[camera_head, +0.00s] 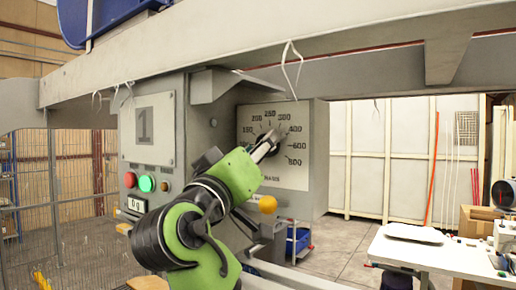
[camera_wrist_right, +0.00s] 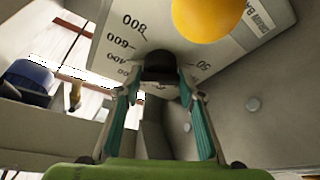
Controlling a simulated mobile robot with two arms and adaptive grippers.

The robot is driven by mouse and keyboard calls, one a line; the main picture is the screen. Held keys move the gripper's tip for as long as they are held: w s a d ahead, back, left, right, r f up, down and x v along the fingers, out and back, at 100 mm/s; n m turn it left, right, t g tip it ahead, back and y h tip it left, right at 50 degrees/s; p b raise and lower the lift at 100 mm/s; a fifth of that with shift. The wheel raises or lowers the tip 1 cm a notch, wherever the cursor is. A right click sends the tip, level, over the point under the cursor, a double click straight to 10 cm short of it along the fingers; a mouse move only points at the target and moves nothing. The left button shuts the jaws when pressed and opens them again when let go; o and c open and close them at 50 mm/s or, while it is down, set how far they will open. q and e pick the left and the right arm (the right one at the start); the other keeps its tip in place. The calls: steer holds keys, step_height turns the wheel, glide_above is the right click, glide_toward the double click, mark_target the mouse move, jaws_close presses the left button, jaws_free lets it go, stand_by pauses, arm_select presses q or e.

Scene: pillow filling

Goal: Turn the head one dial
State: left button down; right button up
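The dial of head one is on a white scale plate (camera_head: 295,172) with numbers around it, on the grey machine head marked "1" (camera_head: 144,127). My right gripper (camera_head: 266,146), on the green arm, reaches to the dial's middle and hides much of it in the head view. In the right wrist view, the dark dial knob (camera_wrist_right: 160,66) sits between the fingertips of my right gripper (camera_wrist_right: 160,82), which appear closed against its sides. The exact contact is hard to see. The pointer's setting cannot be read. My left gripper is not in view.
A yellow ball knob (camera_head: 267,204) sticks out below the scale plate, close to my right arm. A grey beam (camera_head: 190,50) runs overhead. A white table (camera_head: 430,250) stands at right.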

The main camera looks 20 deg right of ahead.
steer(key=shift+n, duration=0.5)
steer(key=shift+r+n+t+y+b, duration=0.2)
steer(key=shift+n+y, duration=0.6)
steer(key=shift+n, duration=0.8)
steer(key=shift+f+n+t+y+b, duration=0.1)
steer(key=shift+n+y+b, duration=0.2)
steer(key=shift+n+y, duration=0.9)
steer(key=shift+n+h, duration=0.4)
steer(key=shift+n, duration=0.1)
steer(key=o, duration=1.1)
steer(key=shift+s, duration=0.15)
steer(key=v, duration=1.2)
